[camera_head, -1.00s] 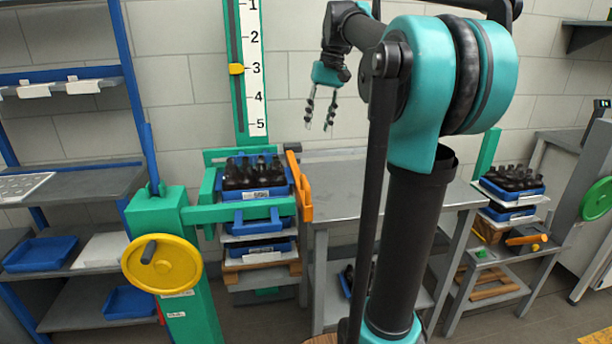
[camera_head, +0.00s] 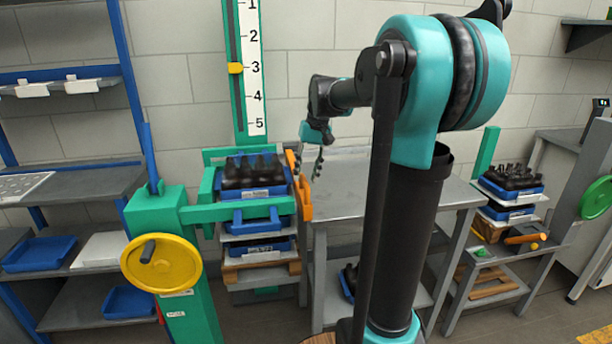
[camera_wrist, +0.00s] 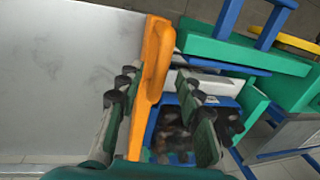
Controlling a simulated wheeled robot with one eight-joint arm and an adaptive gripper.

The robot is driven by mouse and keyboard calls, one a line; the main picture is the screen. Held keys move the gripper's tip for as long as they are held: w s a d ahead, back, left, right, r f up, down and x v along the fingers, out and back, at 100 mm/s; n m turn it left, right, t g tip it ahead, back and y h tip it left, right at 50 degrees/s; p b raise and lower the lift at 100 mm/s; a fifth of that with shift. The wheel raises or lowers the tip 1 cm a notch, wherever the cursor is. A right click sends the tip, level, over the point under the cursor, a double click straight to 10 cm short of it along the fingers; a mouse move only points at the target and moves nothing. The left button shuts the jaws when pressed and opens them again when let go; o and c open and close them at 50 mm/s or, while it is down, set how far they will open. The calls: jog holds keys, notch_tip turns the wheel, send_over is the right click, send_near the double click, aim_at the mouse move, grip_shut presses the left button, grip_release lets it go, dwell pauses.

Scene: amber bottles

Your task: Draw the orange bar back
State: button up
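The orange bar (camera_head: 304,200) stands at the right side of the green frame (camera_head: 208,192), beside the stack of blue trays. In the wrist view the orange bar (camera_wrist: 154,62) runs lengthwise between my two fingers. My gripper (camera_head: 307,166) is above the bar's upper end in the head view, pointing down. In the wrist view my gripper (camera_wrist: 157,76) is open, with one finger on each side of the bar. I cannot tell whether either finger touches it. A blue tray of dark bottles (camera_head: 252,172) sits in the frame, just left of the bar.
A grey metal table (camera_head: 345,190) adjoins the bar on the right; its visible top is clear. A yellow handwheel (camera_head: 161,261) is on the green post at left. A numbered scale (camera_head: 254,80) rises behind the frame. Another bottle tray (camera_head: 511,183) stands far right.

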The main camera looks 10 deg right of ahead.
jog(key=shift+a+f, duration=0.1)
jog(key=shift+f, duration=0.3)
grip_shut()
